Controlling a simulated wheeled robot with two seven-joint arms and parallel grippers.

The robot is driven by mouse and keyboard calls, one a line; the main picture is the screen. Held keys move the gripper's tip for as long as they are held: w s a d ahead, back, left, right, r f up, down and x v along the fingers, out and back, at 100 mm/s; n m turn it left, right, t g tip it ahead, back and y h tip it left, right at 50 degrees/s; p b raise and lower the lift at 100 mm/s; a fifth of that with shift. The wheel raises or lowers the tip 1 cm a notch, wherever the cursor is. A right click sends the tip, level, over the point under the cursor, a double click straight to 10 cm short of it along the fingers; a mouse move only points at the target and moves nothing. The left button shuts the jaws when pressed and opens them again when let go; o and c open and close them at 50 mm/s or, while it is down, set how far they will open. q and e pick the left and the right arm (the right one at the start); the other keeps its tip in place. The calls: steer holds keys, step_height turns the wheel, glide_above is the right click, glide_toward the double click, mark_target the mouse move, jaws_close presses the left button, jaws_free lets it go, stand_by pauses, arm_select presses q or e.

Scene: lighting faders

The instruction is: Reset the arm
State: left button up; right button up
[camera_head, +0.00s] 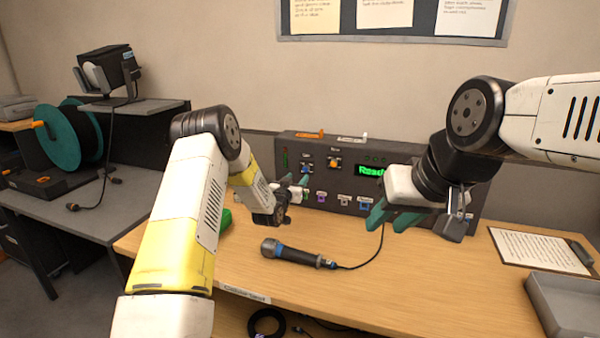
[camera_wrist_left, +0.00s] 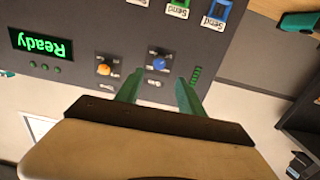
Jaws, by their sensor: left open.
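My left gripper (camera_head: 297,188) is in front of the left part of a dark control console (camera_head: 400,154). In the left wrist view its two green fingers (camera_wrist_left: 160,90) are apart with nothing between them. A blue knob (camera_wrist_left: 159,62) lies just beyond the fingertips; I cannot tell whether they touch the panel. An orange knob (camera_wrist_left: 104,69) is beside it, and a display (camera_wrist_left: 40,44) reads "Ready" in green. My right gripper (camera_head: 392,219) hangs before the console's right part, its green fingers apart and empty.
A microphone (camera_head: 297,254) with a cable lies on the wooden desk (camera_head: 400,290) below the grippers. A clipboard (camera_head: 540,249) and a grey tray (camera_head: 565,303) are at the right. A side table with a green cable reel (camera_head: 58,137) and a lamp (camera_head: 108,70) stands at the left.

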arm_select(q)
steer(key=s+a+r+g+y, duration=0.1)
steer(key=s+a+r, duration=0.15)
steer(key=r, duration=0.35)
steer(key=s+a+r+g+y, duration=0.1)
steer(key=s+a+r, duration=0.15)
steer(key=r, duration=0.35)
steer(key=s+a+r+n+g+y, duration=0.1)
steer(key=s+a+r+g, duration=0.15)
steer(key=s, duration=0.45)
steer(key=s+a+r+g, duration=0.1)
steer(key=s+r, duration=0.3)
steer(key=s, duration=0.2)
steer(key=s+a+n+g, duration=0.1)
steer(key=s+a+g, duration=0.2)
steer(key=s, duration=3)
steer(key=shift+s+f+n+g, duration=0.2)
steer(key=shift+f+n+g, duration=0.2)
steer(key=shift+g, duration=0.75)
steer(key=shift+r, duration=0.1)
